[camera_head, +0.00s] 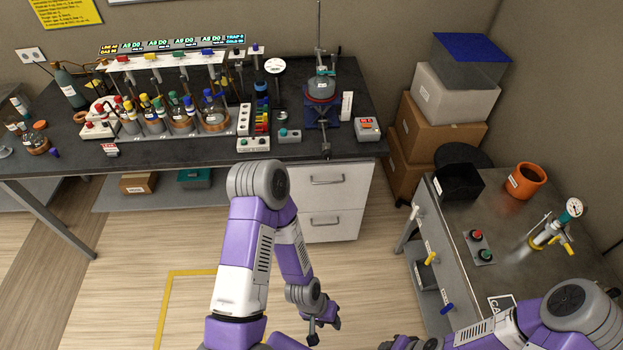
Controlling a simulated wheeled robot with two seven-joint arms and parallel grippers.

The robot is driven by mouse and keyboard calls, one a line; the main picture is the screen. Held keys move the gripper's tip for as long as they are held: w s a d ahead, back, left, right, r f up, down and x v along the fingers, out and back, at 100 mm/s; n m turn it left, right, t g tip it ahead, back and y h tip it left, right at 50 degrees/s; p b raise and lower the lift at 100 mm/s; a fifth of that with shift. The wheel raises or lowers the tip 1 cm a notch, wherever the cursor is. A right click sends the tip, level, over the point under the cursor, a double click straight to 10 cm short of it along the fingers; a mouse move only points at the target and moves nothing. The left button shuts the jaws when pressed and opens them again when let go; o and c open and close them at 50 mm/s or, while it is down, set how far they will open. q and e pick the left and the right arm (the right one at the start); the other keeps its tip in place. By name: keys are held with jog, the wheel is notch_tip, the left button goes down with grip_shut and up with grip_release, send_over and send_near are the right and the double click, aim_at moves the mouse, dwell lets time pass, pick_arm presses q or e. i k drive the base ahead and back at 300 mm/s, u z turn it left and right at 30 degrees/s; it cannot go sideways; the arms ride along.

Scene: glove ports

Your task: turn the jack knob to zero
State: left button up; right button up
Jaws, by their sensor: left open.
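A blue lab jack (322,112) stands near the right end of the dark bench, under a round flask (321,86) in a reddish holder. A small dark knob (326,148) sticks out from the jack's front, at the bench edge. Its pointer and any scale are too small to read. My left gripper (325,330) is low, over the floor in front of the bench, well apart from the knob. It is open and nothing shows between its fingers. My right arm comes in at the bottom right, and its gripper does not show.
A grey box with a teal button (289,135) and a box with a red display (367,129) flank the jack. A rack of flasks (175,117) fills the bench's left. White drawers (330,190) stand below. A metal cart (520,215) is at right. The floor between is clear.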

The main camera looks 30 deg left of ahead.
aim_at(327, 154)
jog(key=k, duration=0.95)
jog(key=u, duration=0.35)
jog(key=i, duration=2.1)
jog(key=u, duration=3.55)
jog(key=k, duration=0.6)
jog(key=z, duration=1.2)
